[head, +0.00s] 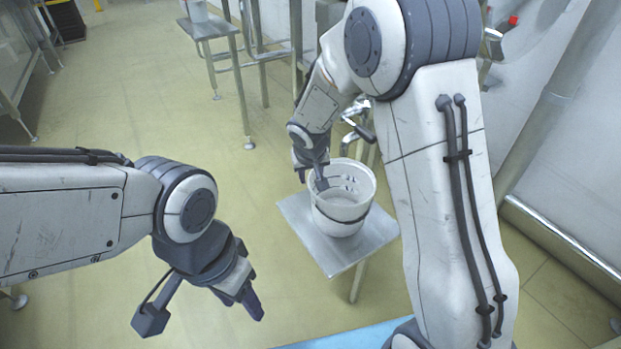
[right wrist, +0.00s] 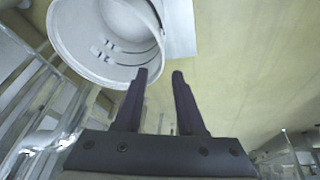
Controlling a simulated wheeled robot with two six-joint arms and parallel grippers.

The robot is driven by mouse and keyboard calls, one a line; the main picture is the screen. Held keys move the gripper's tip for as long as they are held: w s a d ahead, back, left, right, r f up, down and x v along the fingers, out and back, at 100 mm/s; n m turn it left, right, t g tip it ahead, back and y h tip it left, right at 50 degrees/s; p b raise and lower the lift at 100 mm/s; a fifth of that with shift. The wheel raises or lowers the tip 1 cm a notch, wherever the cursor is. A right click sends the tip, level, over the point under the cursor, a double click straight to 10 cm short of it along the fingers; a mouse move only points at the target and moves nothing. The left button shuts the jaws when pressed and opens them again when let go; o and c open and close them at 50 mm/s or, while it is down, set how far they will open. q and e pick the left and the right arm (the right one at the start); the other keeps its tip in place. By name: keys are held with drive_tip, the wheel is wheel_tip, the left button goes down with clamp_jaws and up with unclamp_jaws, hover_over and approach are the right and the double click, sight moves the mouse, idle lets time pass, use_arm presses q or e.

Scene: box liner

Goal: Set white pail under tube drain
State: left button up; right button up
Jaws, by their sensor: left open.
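The white pail (head: 343,222) stands upright on a small metal stand (head: 298,212), with a dark wire handle hanging at its side. My right gripper (head: 318,182) is at the pail's left rim in the head view. Shiny metal pipework (head: 357,118), possibly the tube drain, is partly hidden behind my right arm. My left gripper (head: 252,300) is open and empty over the floor.
A metal table (head: 210,28) with a pale container (head: 196,10) stands at the back. Metal legs and frames stand near it. A wall with a pipe (head: 545,115) and a low rail (head: 565,238) runs along the right. The yellowish floor (head: 150,110) at left is clear.

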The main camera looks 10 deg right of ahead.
drive_tip(key=s+a+r+n+g, duration=0.1)
drive_tip(key=s+a+r+n, duration=0.1)
drive_tip(key=s, duration=0.9)
drive_tip(key=s+a+r+n+g+y, duration=0.1)
drive_tip(key=s+a+r+n+g, duration=0.1)
drive_tip(key=s, duration=0.9)
drive_tip(key=s+a+r+n+g+y, duration=0.1)
drive_tip(key=s+a+r+n, duration=0.2)
drive_tip(key=s, duration=0.7)
wheel_tip(320, 180, up, 2)
drive_tip(key=shift+s+a+r, duration=0.1)
drive_tip(key=shift+s+a, duration=0.3)
drive_tip(key=shift+a, duration=0.05)
wheel_tip(320, 180, up, 30)
drive_tip(key=p, duration=3)
drive_tip(key=shift+r, duration=0.25)
